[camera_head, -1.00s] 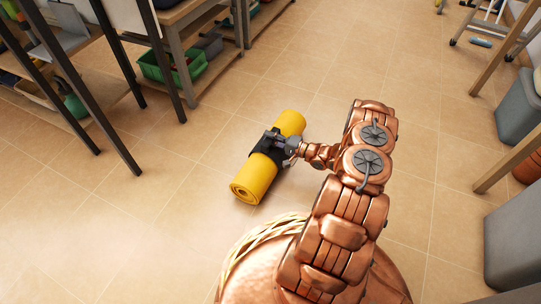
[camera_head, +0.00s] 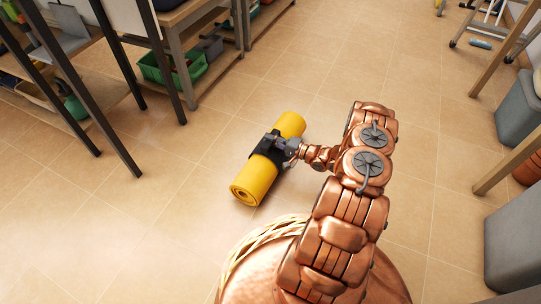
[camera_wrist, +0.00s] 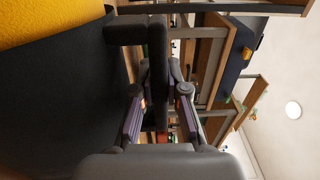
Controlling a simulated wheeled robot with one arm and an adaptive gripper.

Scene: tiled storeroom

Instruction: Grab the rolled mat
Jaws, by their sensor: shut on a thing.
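The rolled mat (camera_head: 254,181) is yellow with a dark band around its middle. It lies on or just above the tiled floor in the middle of the head view, one rolled end toward me; I cannot tell whether it touches the floor. My gripper (camera_head: 273,143) is at the dark band and shut on the mat there. In the wrist view the yellow mat (camera_wrist: 50,18) fills the upper left, with a dark surface below it. My gripper's fingers (camera_wrist: 150,50) show dark in the middle, and the exact contact is partly hidden.
Wooden shelving with a green bin (camera_head: 172,66) stands at the upper left, with black legs (camera_head: 100,100) in front. Grey bins (camera_head: 518,108) and wooden legs line the right side. A stepladder (camera_head: 490,28) stands at the upper right. The floor around the mat is clear.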

